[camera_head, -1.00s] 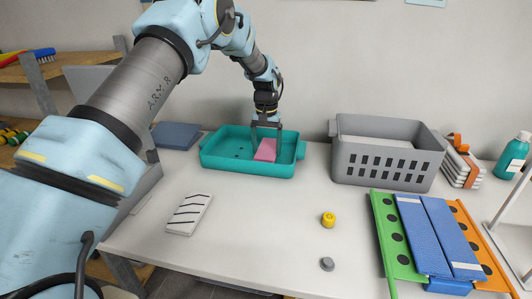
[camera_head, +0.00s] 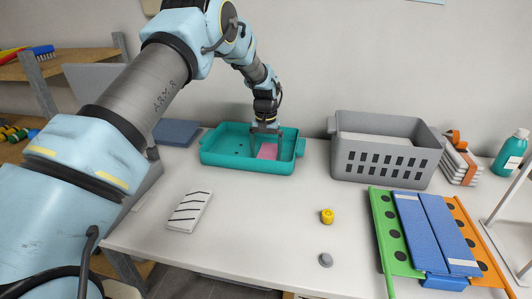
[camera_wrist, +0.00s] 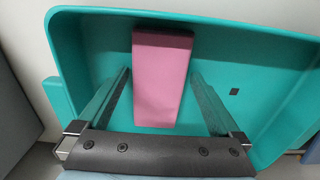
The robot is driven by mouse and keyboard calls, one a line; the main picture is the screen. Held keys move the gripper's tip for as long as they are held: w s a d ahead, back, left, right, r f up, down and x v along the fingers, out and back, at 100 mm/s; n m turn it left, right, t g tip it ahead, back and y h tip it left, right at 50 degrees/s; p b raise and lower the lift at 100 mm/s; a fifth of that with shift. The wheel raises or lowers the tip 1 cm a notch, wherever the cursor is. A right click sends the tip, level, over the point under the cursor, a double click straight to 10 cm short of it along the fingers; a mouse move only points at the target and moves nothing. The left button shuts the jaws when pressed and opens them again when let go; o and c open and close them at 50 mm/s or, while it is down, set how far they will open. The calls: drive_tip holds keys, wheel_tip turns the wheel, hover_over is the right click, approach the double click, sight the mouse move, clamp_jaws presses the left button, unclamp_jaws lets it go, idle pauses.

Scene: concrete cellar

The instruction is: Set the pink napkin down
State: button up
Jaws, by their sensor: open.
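The pink napkin (camera_head: 267,152) is a folded block inside the teal tray (camera_head: 222,160), in the tray's right half. In the wrist view the napkin (camera_wrist: 161,75) lies between the two fingers, with a gap on each side. My gripper (camera_head: 266,133) is open, pointing down into the tray over the napkin. The wrist view shows the fingers spread wide, not touching the napkin.
A grey basket (camera_head: 382,160) stands right of the tray. A white striped cloth (camera_head: 189,211) lies in front. A yellow piece (camera_head: 327,216) and a grey knob (camera_head: 325,260) sit on the table. Folding boards (camera_head: 432,235) lie at the right.

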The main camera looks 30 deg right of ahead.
sight(266, 156)
wheel_tip(266, 156, up, 12)
drive_tip(key=b, duration=0.4)
drive_tip(key=w+a+r+n, duration=0.2)
drive_tip(key=a+n, duration=0.2)
drive_tip(key=a, duration=2.2)
drive_tip(key=s+a+f+n, duration=0.1)
drive_tip(key=s+a, duration=0.6)
drive_tip(key=a, duration=0.3)
drive_tip(key=s+a+f+n+t, duration=0.1)
drive_tip(key=s+a+f+n, duration=0.1)
drive_tip(key=s+a, duration=0.6)
drive_tip(key=a, duration=0.3)
drive_tip(key=shift+s+f+t, duration=0.3)
drive_tip(key=shift+a, duration=0.1)
